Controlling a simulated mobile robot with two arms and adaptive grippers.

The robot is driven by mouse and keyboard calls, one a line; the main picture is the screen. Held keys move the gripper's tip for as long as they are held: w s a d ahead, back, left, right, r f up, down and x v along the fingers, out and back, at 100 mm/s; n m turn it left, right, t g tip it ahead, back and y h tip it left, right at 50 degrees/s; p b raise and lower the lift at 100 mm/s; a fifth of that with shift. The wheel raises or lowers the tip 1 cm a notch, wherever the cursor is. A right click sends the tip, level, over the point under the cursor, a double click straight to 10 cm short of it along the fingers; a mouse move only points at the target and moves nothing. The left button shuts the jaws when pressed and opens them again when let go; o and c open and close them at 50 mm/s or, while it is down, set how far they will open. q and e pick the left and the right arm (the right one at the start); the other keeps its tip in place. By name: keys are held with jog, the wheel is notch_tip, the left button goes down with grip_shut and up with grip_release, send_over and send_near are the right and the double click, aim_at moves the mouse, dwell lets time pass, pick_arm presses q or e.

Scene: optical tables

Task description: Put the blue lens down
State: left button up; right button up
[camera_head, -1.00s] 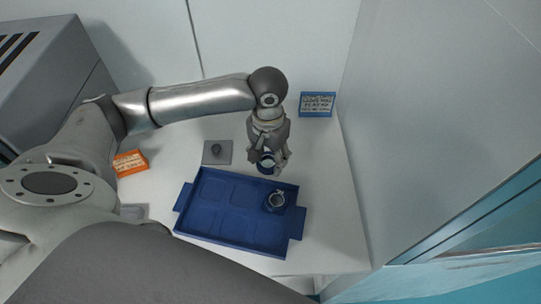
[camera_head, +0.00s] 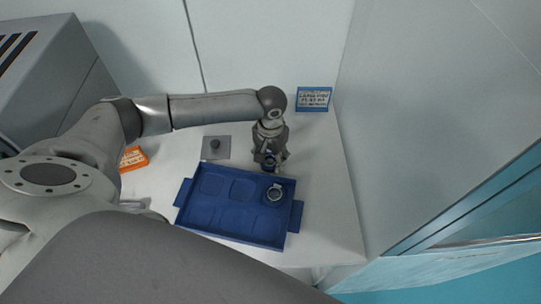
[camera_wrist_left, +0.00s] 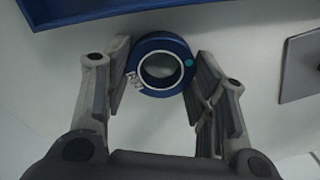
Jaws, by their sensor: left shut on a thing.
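The blue lens (camera_wrist_left: 179,47), a blue ring with a clear centre, a pale label and a teal dot, is between the fingers of my left gripper (camera_wrist_left: 160,85). The gripper is shut on it. In the head view my left gripper (camera_head: 270,158) points down just beyond the tray's far edge, partly covering the lens (camera_head: 269,168). Whether the lens touches the table is not clear. The blue tray (camera_head: 188,222) lies in front of it, and its edge crosses the top of the wrist view (camera_wrist_left: 75,15). My right gripper is not in view.
Another ring-shaped lens (camera_head: 275,193) sits in the tray's far right compartment; the other compartments look empty. A grey plate with a knob (camera_head: 215,147) lies left of the gripper. A blue-framed sign (camera_head: 313,99) and an orange sign (camera_head: 133,158) stand on the white table (camera_head: 325,185).

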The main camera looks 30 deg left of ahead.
pick_arm(q)
jog(key=o, duration=1.1)
jog(key=shift+f, duration=0.1)
